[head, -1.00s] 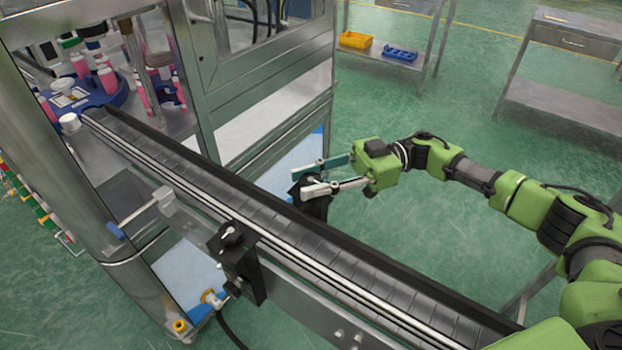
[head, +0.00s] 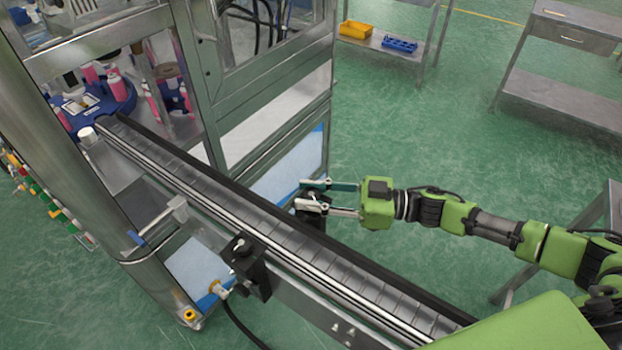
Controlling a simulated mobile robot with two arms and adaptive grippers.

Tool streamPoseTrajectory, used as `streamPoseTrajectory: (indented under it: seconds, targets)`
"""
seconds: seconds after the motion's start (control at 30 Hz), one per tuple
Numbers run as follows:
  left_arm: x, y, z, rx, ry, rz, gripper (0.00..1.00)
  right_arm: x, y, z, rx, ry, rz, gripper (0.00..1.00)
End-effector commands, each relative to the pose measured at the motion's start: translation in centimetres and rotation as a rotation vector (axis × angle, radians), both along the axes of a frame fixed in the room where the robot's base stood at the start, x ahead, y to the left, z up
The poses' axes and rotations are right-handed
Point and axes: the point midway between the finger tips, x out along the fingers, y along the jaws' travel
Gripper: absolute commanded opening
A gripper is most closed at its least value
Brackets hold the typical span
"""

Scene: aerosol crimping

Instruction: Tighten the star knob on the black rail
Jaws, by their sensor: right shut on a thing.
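The black rail (head: 250,206) runs along the far side of the conveyor (head: 300,247), from the machine at upper left to the lower right. A black knob block (head: 310,215) stands at the rail's far side. My right gripper (head: 308,195) reaches it from the right, with one finger on each side of its top, and is shut on it. The fingers hide most of the knob's shape. A similar black block with a knob (head: 241,247) sits on the near side of the conveyor, untouched. My left gripper is not in view.
A steel-framed machine (head: 210,85) with pink cans (head: 117,84) on a blue turntable (head: 75,112) fills the upper left. A steel shelf with a yellow bin (head: 355,29) and a blue rack (head: 399,44) stands behind.

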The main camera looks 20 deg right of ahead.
Motion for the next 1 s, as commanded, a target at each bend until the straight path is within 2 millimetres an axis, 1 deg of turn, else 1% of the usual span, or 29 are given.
streamPoseTrajectory:
  seconds: [0.03, 0.1, 0.4, 0.7, 1.0]
  targets:
    - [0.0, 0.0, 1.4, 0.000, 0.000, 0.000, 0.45, -0.3, 0.1, 0.6, 0.005, 0.008, -0.041, 0.06]
    - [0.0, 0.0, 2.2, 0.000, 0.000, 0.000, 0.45, -0.3, 0.1, 0.5, 0.006, 0.008, -0.101, 0.06]
    - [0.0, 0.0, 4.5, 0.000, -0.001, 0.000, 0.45, -0.1, 0.1, 0.3, 0.005, 0.003, -0.301, 0.06]
    - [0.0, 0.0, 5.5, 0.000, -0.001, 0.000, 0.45, 0.0, 0.1, 0.2, 0.003, -0.002, -0.394, 0.06]
    - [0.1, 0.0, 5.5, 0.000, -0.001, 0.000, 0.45, 0.1, 0.0, 0.1, 0.003, -0.004, -0.409, 0.06]
